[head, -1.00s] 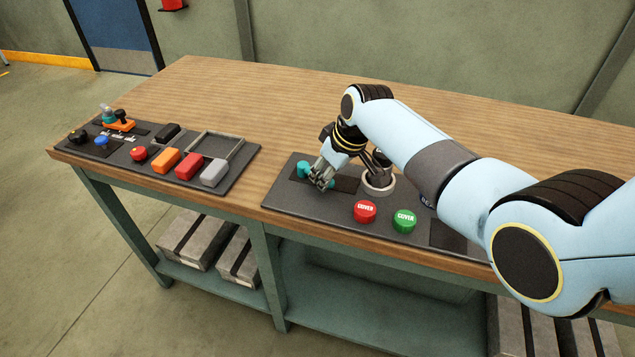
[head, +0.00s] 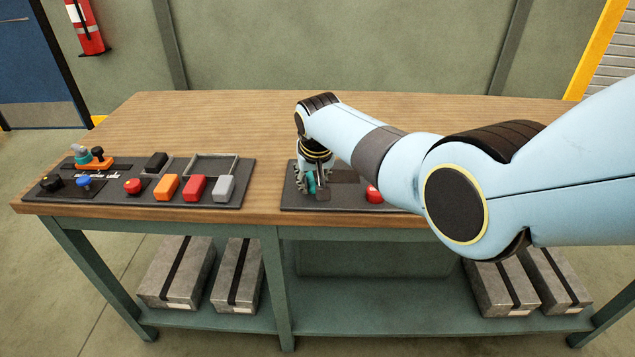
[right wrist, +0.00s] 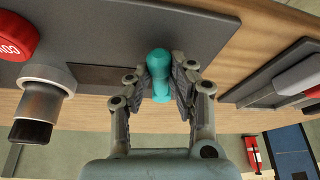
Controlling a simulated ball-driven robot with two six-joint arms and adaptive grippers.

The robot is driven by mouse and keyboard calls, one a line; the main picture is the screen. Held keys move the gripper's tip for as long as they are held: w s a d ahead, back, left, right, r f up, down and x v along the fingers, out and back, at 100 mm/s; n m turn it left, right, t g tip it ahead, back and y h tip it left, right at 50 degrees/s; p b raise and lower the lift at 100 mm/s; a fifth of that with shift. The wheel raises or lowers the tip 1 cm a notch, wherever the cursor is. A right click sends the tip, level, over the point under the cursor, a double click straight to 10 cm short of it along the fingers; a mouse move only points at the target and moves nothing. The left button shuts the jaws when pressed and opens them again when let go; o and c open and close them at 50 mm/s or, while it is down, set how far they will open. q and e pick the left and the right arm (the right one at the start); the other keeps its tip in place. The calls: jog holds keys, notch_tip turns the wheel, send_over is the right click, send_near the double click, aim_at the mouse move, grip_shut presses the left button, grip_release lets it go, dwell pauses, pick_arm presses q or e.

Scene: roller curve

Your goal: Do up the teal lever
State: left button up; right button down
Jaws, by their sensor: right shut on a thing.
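The teal lever (right wrist: 160,72) stands between the two fingers of my right gripper (right wrist: 162,82) in the right wrist view. The fingers lie against both sides of its round handle and are shut on it. In the head view the teal lever (head: 311,183) shows only in part, with my right gripper (head: 313,189) around it at the left end of a dark plate on the right-hand panel (head: 340,207). The lever's base is hidden by my gripper. My left gripper is not in view.
A red button (head: 373,194) and a grey metal post (right wrist: 42,100) are on the same panel. A left-hand panel (head: 118,209) bears several knobs and colored blocks, a red one (head: 194,188) among them. The wooden bench (head: 262,125) is clear behind the panels.

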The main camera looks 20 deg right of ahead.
jog(key=shift+w+a+f+m+h+b, duration=0.1)
jog(key=shift+w+a+m+h+b, duration=0.1)
jog(key=shift+a+m+h+b, duration=0.65)
jog(key=shift+m+y+p, duration=0.3)
jog(key=shift+m+y, duration=0.05)
jog(key=shift+m, duration=0.2)
jog(key=c, duration=1.2)
grip_release()
jog(key=shift+w, duration=0.1)
jog(key=v, duration=1.2)
